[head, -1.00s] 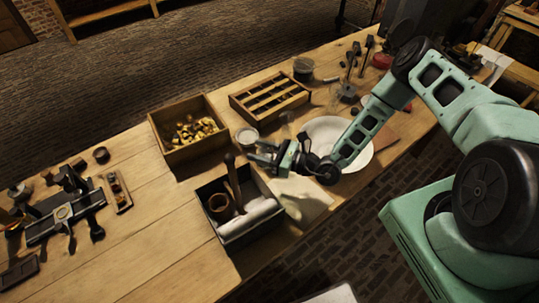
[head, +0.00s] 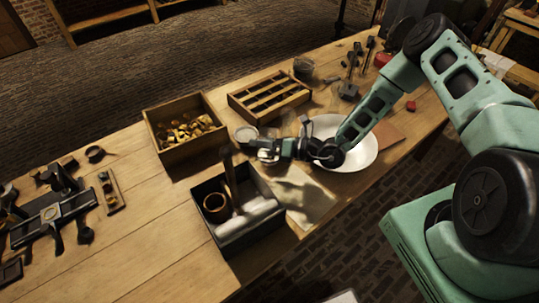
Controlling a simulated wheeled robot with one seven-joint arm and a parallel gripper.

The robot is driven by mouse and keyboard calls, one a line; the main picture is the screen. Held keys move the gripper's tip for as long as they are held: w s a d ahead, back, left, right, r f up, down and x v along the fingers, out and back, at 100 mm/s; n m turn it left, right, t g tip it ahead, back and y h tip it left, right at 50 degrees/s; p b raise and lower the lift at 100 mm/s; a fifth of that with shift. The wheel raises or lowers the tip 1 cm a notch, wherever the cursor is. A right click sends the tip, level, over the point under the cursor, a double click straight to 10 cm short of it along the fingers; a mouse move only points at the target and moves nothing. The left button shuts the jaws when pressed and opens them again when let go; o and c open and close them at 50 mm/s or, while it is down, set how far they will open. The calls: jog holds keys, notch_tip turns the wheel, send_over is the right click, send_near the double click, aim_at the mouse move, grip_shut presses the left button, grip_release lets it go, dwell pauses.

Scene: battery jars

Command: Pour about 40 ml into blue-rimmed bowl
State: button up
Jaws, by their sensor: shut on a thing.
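A wide white bowl (head: 366,150) stands on the bench in the head view, partly hidden by my arm; I cannot make out a blue rim on it. My gripper (head: 266,152) is low over the bench, left of the bowl, pointing left. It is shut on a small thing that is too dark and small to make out. A round pale-topped jar (head: 245,134) stands just beyond the fingers; I cannot tell whether they touch. A faint clear glass vessel (head: 304,126) shows beside the bowl's left edge.
A dark open box (head: 222,240) with a brown ring and white roll is in front of my gripper. A wooden box of brass pieces (head: 158,137) and a slotted wooden rack (head: 236,108) stand behind. A pale cloth (head: 312,205) lies near the front edge.

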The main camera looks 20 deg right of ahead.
aim_at(258, 153)
jog(key=shift+f+m, duration=0.1)
jog(key=shift+m, duration=0.2)
jog(key=shift+r+m+g, duration=0.3)
jog(key=shift+r+m, duration=0.05)
jog(key=shift+m, duration=0.35)
jog(key=shift+f+m+b, duration=0.2)
jog(key=shift+m+b, duration=0.1)
jog(key=shift+b, duration=0.2)
jog(key=shift+f+m+g+b, duration=0.3)
jog(key=shift+m+b, duration=0.4)
jog(key=shift+m, duration=0.1)
jog(key=shift+s, duration=0.15)
jog(key=shift+s+a+f, duration=0.1)
jog(key=shift+s+a, duration=0.4)
jog(key=shift+s, duration=0.45)
jog(key=shift+s+a+f+m+b, duration=0.1)
jog(key=shift+m+b, duration=0.2)
jog(key=shift+f+m+y, duration=0.15)
jog(key=shift+m+y, duration=0.15)
